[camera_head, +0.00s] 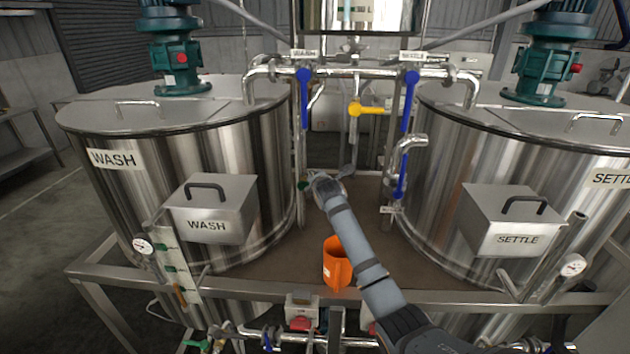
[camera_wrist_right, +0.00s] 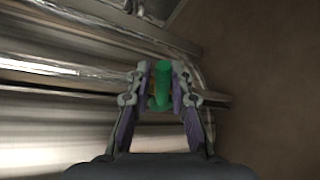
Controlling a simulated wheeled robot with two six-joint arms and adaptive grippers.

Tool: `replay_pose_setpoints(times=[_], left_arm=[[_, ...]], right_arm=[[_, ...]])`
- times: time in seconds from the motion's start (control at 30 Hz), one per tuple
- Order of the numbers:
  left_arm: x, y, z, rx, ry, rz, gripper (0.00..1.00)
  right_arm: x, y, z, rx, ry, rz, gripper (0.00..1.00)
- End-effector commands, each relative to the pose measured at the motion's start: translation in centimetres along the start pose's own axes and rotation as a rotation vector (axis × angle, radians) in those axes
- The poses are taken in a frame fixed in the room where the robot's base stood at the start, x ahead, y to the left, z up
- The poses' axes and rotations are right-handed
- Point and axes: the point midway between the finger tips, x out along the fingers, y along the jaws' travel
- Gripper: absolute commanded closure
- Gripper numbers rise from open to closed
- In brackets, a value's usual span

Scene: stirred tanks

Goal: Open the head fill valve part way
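My right arm reaches in from the lower right of the head view, and its gripper (camera_head: 319,182) is low between the two tanks, at the wash tank's side. A small green handle (camera_head: 303,185) shows just left of it. In the right wrist view the same green handle (camera_wrist_right: 161,86) stands between the two fingertips of my right gripper (camera_wrist_right: 162,76). The fingers are close on both sides of it; I cannot tell whether they touch it. No readable label names the head fill valve. My left gripper is not in view.
The wash tank (camera_head: 230,130) and settle tank (camera_head: 450,160) flank the arm. Above are pipes with blue handles (camera_head: 304,95) (camera_head: 409,98) and a yellow handle (camera_head: 366,110). An orange jug (camera_head: 336,265) stands left of my forearm on the brown deck (camera_head: 275,258).

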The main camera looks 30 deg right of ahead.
Motion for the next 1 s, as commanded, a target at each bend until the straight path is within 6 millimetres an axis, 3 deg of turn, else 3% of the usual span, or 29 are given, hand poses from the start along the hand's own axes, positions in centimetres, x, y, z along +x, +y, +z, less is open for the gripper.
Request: replay_pose_setpoints(times=[0.1, 0.47, 0.57, 0.8, 1.0], left_arm=[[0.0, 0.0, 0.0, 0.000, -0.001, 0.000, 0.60], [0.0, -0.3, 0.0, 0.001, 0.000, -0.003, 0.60], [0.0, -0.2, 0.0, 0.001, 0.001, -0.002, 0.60], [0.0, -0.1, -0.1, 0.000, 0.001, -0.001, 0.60], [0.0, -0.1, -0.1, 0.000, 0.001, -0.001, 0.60]], right_arm=[[0.0, -0.1, -0.1, 0.000, 0.001, -0.002, 0.63], [-0.6, -0.2, -0.1, 0.000, 0.003, -0.004, 0.63], [-2.1, -0.2, -0.1, 0.000, 0.003, -0.003, 0.63], [-7.8, -0.2, -0.1, 0.000, 0.002, -0.003, 0.63], [-11.1, -0.2, -0.1, 0.000, 0.003, -0.003, 0.63]])
